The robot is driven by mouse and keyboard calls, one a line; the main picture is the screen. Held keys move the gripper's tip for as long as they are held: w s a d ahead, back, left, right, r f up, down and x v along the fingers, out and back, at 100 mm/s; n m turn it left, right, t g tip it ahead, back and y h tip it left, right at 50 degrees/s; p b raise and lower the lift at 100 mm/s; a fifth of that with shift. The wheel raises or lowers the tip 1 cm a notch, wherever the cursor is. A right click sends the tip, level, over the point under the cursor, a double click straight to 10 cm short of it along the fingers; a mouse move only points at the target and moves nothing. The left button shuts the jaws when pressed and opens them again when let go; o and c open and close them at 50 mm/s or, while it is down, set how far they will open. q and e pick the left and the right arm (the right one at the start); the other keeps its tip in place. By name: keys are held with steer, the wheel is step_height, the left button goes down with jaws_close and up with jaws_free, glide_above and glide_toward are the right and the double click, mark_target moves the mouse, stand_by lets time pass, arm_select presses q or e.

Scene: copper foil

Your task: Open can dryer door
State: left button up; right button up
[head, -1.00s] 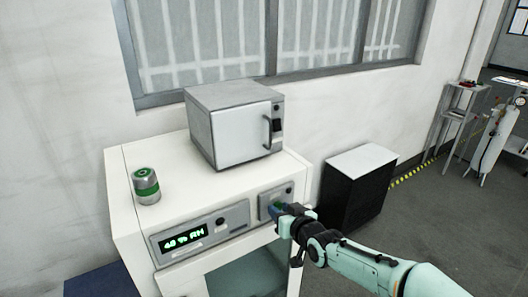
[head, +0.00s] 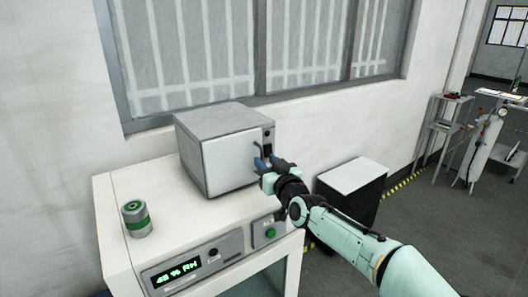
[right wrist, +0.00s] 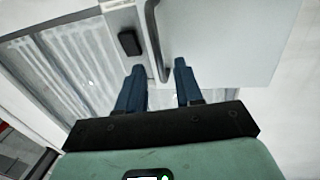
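The can dryer looks to be the small grey box oven (head: 215,118) on the white cabinet's top. Its door (head: 228,160) is shut, with a dark bar handle at its right side. In the head view my right gripper (head: 269,162) is at this handle and partly covers it. In the right wrist view the two blue fingers of the gripper (right wrist: 158,82) are apart, with the handle (right wrist: 155,40) reaching down between them and nothing clamped. The door panel (right wrist: 225,40) fills the upper right there. My left gripper is not in view.
A silver can with green bands (head: 136,218) stands on the white cabinet (head: 165,195), left of the oven. The cabinet front has a humidity display (head: 178,273) and a green button (head: 270,233). A black box with a white top (head: 352,178) stands right of the cabinet.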

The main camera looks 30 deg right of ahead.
steer(key=shift+w+d+p, duration=0.1)
steer(key=shift+w+p, duration=0.35)
steer(key=shift+w, duration=0.75)
jaws_close()
stand_by(0.6)
